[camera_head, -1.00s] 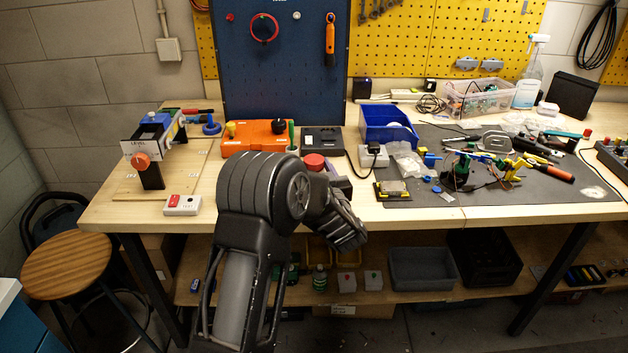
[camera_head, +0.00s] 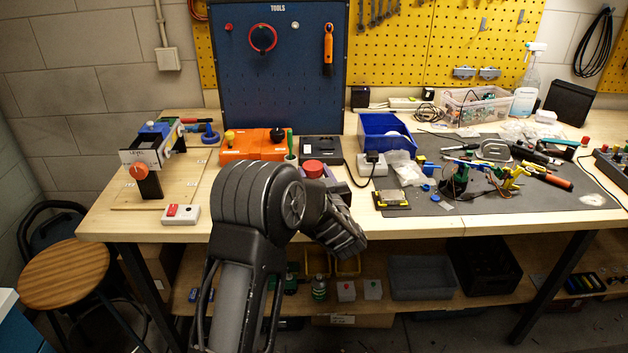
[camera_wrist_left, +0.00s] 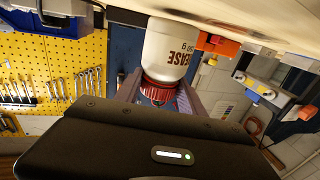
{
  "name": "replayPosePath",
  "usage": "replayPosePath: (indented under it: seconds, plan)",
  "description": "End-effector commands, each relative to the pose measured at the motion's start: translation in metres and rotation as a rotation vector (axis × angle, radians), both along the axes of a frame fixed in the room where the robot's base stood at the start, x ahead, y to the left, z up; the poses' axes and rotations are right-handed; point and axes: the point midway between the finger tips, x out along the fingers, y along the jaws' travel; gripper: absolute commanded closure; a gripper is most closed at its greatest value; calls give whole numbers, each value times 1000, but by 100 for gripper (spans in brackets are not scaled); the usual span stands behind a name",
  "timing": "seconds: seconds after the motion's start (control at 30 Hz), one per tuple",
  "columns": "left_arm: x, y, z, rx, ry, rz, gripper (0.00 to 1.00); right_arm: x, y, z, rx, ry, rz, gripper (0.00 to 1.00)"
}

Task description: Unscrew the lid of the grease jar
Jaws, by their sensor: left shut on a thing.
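The grease jar (camera_wrist_left: 172,48) has a white body with dark lettering and shows upside down in the left wrist view. Its red ribbed lid (camera_wrist_left: 158,92) sits between the two grey-purple fingers of my left gripper (camera_wrist_left: 157,84), which are shut on it. In the head view the round red top of the lid (camera_head: 313,168) shows just above my left wrist. My left gripper (camera_head: 324,177) is mostly hidden there behind my own arm, as is the jar's body. My right gripper is in neither view.
An orange case (camera_head: 250,146) and a black scale-like box (camera_head: 321,149) stand behind the jar. A blue bin (camera_head: 386,134) and a small yellow-and-grey block (camera_head: 392,198) lie to the right. A red-and-white switch box (camera_head: 181,214) is at the front left, with bare wood around it.

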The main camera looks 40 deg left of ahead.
Motion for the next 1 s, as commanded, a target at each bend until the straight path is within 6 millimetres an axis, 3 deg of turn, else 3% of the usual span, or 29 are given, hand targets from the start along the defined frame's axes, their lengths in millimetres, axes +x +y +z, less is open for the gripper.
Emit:
replayPosePath:
  seconds: [0.3, 0.5, 1.0]
  plan:
    - [0, 0, 60, 0, -9, -1, 100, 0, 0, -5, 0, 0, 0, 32]
    - [0, 0, 87, 0, -4, -1, 100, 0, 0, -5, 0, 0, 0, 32]
    - [0, 0, 91, 1, -2, 0, 100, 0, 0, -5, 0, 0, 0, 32]
